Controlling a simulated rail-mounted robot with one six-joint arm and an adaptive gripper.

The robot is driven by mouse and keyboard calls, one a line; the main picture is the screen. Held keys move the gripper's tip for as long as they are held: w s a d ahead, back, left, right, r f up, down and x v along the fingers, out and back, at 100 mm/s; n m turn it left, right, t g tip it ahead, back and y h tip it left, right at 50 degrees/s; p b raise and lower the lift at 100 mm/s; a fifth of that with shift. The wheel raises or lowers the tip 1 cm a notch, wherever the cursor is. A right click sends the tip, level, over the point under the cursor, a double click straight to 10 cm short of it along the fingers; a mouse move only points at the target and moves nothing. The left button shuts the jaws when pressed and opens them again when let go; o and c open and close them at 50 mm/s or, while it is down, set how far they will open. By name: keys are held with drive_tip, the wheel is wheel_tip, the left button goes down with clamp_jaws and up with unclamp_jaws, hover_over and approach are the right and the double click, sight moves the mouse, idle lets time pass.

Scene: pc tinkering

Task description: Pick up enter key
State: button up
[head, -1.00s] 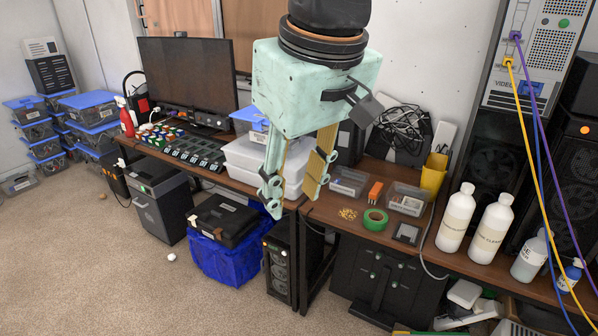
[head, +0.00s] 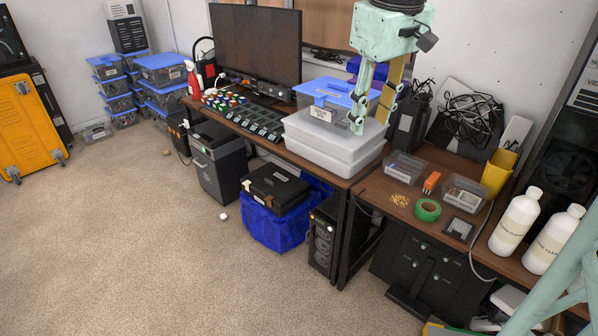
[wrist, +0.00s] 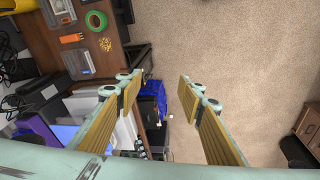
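A dark keyboard-like board (head: 256,121) with large keys lies on the desk below the monitor. Small coloured caps, green, red and white, (head: 229,98) stand behind its left part. I cannot make out which piece is the enter key. My gripper (head: 370,121) hangs pointing down in front of the lidded bins, right of the board. In the wrist view my gripper (wrist: 158,80) has its two fingers wide apart with nothing between them. A small white object (head: 223,216) lies on the carpet, too small to identify.
Stacked white bins (head: 331,146) and a blue-lidded box (head: 322,94) stand right of the board. A monitor (head: 256,46) stands behind it. Green tape (head: 427,210) and white bottles (head: 515,222) are on the right desk.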

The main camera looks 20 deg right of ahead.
drive_tip(key=w+d+f+p, duration=0.1)
drive_tip(key=w+d+f, duration=0.25)
drive_tip(key=d, duration=0.45)
drive_tip(key=w+d+f+n+g+p, duration=0.1)
drive_tip(key=w+d+f, duration=0.25)
drive_tip(key=d, duration=0.45)
drive_tip(key=w+d+f+p, duration=0.15)
drive_tip(key=w+d, duration=0.25)
drive_tip(key=d, duration=0.5)
drive_tip(key=s+d+f+n+p, duration=0.1)
drive_tip(key=d+f, duration=0.9)
drive_tip(key=d, duration=0.3)
drive_tip(key=s+d+f+n+g+p, duration=0.1)
drive_tip(key=s+d+f, duration=0.1)
drive_tip(key=d+f, duration=0.8)
drive_tip(key=d, duration=0.3)
drive_tip(key=shift+s+d+f+y, duration=0.15)
drive_tip(key=shift+s+f+y, duration=0.15)
drive_tip(key=shift+y, duration=0.1)
drive_tip(key=shift+f, duration=0.15)
drive_tip(key=shift+f+b, duration=0.45)
drive_tip(key=shift+f, duration=3.7)
